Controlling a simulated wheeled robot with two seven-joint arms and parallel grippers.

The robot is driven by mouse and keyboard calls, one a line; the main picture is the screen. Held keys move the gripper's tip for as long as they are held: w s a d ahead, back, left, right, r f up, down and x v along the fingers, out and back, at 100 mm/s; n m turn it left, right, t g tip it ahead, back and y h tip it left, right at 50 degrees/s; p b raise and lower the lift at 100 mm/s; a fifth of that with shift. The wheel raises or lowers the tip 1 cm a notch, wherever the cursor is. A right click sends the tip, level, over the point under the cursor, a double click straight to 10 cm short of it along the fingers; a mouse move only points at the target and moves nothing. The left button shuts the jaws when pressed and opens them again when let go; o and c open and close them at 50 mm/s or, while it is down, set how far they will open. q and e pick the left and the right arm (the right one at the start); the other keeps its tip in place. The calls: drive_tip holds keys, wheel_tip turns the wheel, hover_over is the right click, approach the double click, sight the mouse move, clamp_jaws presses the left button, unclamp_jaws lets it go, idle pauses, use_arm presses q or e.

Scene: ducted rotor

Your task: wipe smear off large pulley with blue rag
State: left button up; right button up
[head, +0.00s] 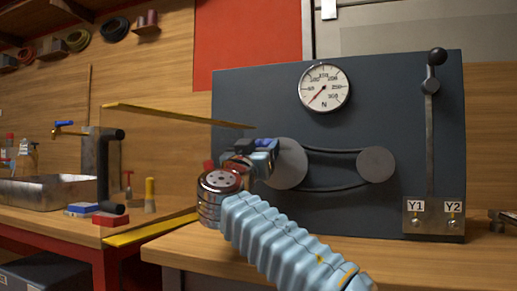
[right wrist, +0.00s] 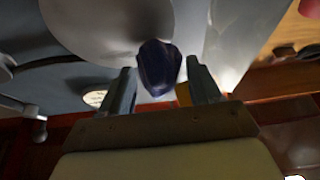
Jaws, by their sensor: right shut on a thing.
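The large pulley (head: 290,166) is a grey disc on the dark panel, joined by a black belt to a smaller pulley (head: 376,164). My right gripper (head: 256,158) is at its left edge, shut on the blue rag (head: 266,144). In the right wrist view the bunched, dark blue rag (right wrist: 158,68) sticks out between the fingertips of my right gripper (right wrist: 162,86). The large pulley (right wrist: 105,25) fills the upper left there, just behind the rag. I cannot tell whether they touch. No smear is discernible; the gripper and rag hide the pulley's left side. My left gripper is out of view.
The dark panel (head: 240,100) carries a gauge (head: 325,88), a tall lever (head: 431,130) and a plate with Y1 and Y2 (head: 434,217) at right. A workbench (head: 200,250) lies below. A metal sink (head: 45,190) and small tools stand at left.

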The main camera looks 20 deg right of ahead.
drive_tip(key=shift+w+d, duration=0.35)
drive_tip(key=shift+w, duration=0.1)
drive_tip(key=shift+s+d+f+b, duration=0.15)
drive_tip(key=shift+s+d+b, duration=0.25)
drive_tip(key=shift+d+b, duration=0.1)
drive_tip(key=shift+s+d+b, duration=0.8)
drive_tip(key=shift+d+b, duration=0.05)
drive_tip(key=shift+d, duration=0.25)
drive_tip(key=shift+s+d+b, duration=0.35)
drive_tip(key=shift+d+b, duration=0.05)
drive_tip(key=shift+d, duration=0.15)
drive_tip(key=shift+s+d+r, duration=0.1)
drive_tip(key=shift+s+d, duration=0.15)
drive_tip(key=shift+d, duration=0.25)
drive_tip(key=shift+s+d+r, duration=0.1)
drive_tip(key=shift+s+d, duration=0.15)
drive_tip(key=shift+d, duration=0.25)
drive_tip(key=shift+w+a, duration=0.1)
